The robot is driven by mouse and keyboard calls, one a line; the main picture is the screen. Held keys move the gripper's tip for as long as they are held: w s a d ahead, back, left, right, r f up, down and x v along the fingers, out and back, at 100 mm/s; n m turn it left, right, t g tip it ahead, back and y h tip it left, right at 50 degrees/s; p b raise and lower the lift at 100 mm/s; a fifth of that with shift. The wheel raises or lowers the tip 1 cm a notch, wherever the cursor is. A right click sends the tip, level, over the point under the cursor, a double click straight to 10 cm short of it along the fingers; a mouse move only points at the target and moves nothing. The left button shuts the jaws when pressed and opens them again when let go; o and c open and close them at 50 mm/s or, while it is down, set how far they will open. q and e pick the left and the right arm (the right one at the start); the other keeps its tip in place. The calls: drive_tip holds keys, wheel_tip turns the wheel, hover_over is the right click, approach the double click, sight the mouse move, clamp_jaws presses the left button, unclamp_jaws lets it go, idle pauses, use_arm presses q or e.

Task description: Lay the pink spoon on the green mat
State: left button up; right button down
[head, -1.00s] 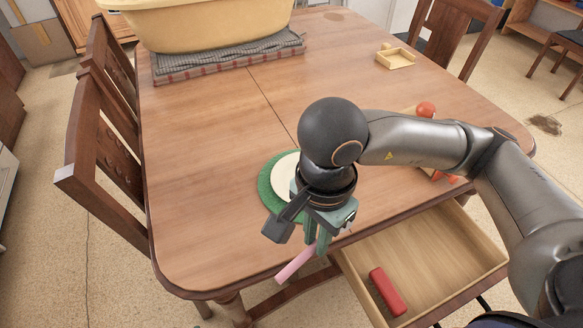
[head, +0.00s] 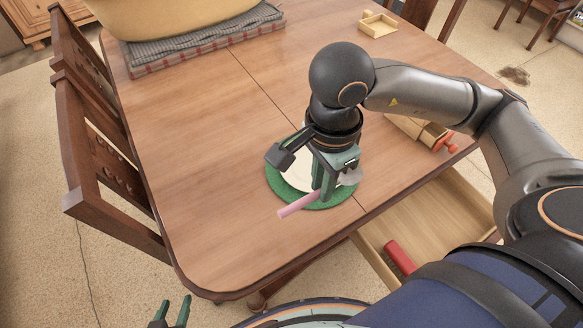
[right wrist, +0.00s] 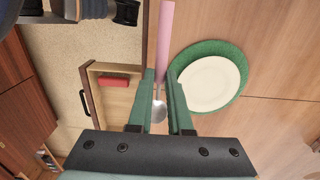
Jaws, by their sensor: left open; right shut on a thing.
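My right gripper (head: 322,192) is shut on the pink spoon (head: 298,206), near where the handle meets the metal bowl. In the right wrist view the spoon (right wrist: 166,45) lies between the fingers (right wrist: 161,76), its handle pointing up and its bowl between the finger bases. The green mat (head: 281,193) is round and lies on the table under a cream plate (head: 291,177). In the head view the handle crosses the mat's near edge; its height above it is unclear. The right wrist view shows the mat (right wrist: 215,48) right of the spoon. My left gripper (head: 173,308) is open and empty, low in the head view.
An open drawer (head: 450,215) with a red block (head: 399,257) juts from the table's near side. A wooden holder with red-orange parts (head: 440,140) stands right of my right gripper. A small wooden tray (head: 378,24) and a yellow tub (head: 180,15) are farther back. The left tabletop is clear.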

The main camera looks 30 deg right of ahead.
drive_tip(key=w+f, duration=0.2)
drive_tip(key=w, duration=0.1)
drive_tip(key=w+a+f, duration=0.1)
drive_tip(key=w+f, duration=0.5)
drive_tip(key=w, duration=0.1)
drive_tip(key=shift+a, duration=0.3)
drive_tip(key=shift+w+f, duration=0.2)
drive_tip(key=shift+f, duration=0.15)
wheel_tip(320, 180, down, 3)
drive_tip(key=shift+r, duration=0.1)
use_arm(q)
drive_tip(key=shift+s+a+f, duration=0.1)
drive_tip(key=shift+s+f, duration=0.15)
drive_tip(key=shift+f, duration=0.1)
